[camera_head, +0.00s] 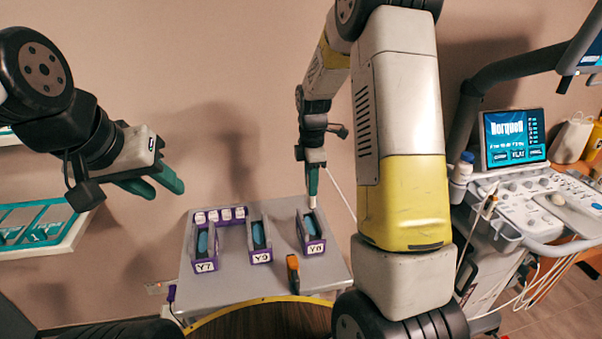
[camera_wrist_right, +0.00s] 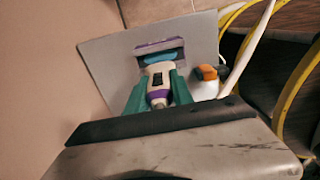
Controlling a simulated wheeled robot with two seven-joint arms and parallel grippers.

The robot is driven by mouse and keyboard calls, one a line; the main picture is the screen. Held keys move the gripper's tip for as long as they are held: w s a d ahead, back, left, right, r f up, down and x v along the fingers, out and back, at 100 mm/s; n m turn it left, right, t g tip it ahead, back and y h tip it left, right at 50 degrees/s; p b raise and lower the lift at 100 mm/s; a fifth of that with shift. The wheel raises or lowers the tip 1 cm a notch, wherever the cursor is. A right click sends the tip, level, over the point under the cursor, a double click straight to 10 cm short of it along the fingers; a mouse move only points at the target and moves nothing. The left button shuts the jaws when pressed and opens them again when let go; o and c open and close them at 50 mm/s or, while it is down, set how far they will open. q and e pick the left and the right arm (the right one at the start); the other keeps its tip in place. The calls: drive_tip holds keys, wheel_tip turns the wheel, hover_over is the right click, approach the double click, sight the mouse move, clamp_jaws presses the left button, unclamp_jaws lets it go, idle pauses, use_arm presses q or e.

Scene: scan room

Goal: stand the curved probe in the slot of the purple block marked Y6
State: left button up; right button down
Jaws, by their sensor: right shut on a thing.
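My right gripper (camera_head: 313,182) is shut on the curved probe (camera_head: 312,202), a white probe hanging downward above the rightmost purple block (camera_head: 326,246). That block's label is small and could read Y6 or Y8. In the right wrist view the probe (camera_wrist_right: 160,80), white with purple bands, is between the green fingers (camera_wrist_right: 160,92). Its far end is at the block's blue pad (camera_wrist_right: 160,46); I cannot tell whether it is in the slot. My left gripper (camera_head: 168,190) is open and empty, left of and above the table.
Purple blocks that look marked Y7 (camera_head: 205,267) and Y9 (camera_head: 261,257) stand further left on the grey table (camera_head: 235,285). A white cable (camera_head: 340,194) hangs beside my right gripper. The ultrasound cart (camera_head: 515,200) is right.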

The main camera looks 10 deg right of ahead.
sight(311, 206)
drive_tip(key=shift+f, duration=3.75)
drive_tip(key=shift+f, duration=0.45)
drive_tip(key=c, duration=1)
unclamp_jaws()
drive_tip(key=shift+c, duration=0.2)
drive_tip(key=shift+r, duration=3.95)
